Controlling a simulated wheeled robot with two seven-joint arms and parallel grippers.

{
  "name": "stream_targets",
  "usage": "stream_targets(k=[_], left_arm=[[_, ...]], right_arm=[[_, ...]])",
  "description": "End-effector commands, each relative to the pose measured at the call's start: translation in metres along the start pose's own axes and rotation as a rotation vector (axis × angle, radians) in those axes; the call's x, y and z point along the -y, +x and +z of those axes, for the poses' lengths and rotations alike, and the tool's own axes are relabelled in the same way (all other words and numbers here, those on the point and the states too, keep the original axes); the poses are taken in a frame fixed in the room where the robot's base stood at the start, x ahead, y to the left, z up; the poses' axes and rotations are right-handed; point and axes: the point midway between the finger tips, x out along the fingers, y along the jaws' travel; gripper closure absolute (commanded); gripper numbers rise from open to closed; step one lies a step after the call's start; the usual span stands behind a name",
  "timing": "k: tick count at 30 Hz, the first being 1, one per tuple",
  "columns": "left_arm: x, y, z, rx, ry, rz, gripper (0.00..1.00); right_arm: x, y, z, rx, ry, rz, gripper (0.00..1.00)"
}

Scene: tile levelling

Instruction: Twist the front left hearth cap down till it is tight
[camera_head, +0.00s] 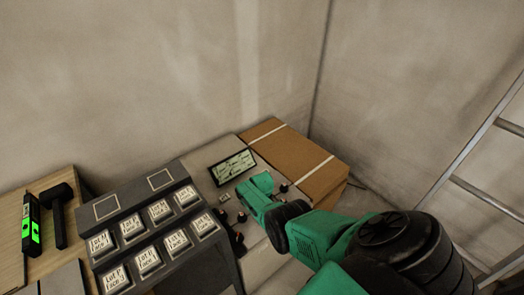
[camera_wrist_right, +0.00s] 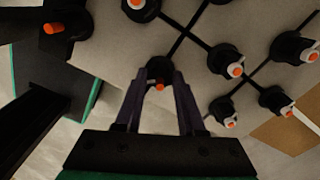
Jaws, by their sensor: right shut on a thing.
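The hearth is a grey slab of tiles (camera_head: 203,177) with dark joints between them. Black caps with orange and white tips stand on the joints in the right wrist view, such as one cap (camera_wrist_right: 226,60) right of the gripper. My right gripper (camera_wrist_right: 161,78) is shut on a black cap (camera_wrist_right: 158,66) with an orange tip, which sits between its two fingertips. In the head view my green right arm reaches over the hearth and hides part of the front caps. My left gripper is not in view.
A dark rack (camera_head: 160,268) of labelled blocks stands left of the hearth. A brown carton (camera_head: 297,162) lies behind it at right. A black mallet (camera_head: 59,205) and a green-lit level (camera_head: 31,224) lie on a wooden surface at far left. A ladder (camera_head: 470,140) leans at right.

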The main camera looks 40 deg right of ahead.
Motion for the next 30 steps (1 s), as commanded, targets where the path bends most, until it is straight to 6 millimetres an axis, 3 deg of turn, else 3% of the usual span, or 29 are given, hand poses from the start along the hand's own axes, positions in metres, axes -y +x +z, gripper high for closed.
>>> stream_targets(k=[9,23,24,25,30], left_arm=[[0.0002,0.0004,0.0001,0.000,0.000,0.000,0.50],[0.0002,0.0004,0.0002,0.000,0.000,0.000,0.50],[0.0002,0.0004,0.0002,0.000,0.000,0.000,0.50],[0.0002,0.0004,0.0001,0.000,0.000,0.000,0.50],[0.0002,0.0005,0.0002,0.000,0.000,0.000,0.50]], right_arm=[[0.0024,-0.0014,-0.0003,-0.001,0.102,-0.005,1.00],[0.0025,-0.0015,-0.0005,-0.001,0.114,-0.005,1.00],[0.0024,-0.0015,-0.0005,-0.001,0.114,-0.005,0.46],[0.0023,-0.0014,-0.0004,-0.001,0.113,-0.005,0.35],[0.0013,-0.0008,-0.0003,-0.001,0.113,-0.003,0.31]])
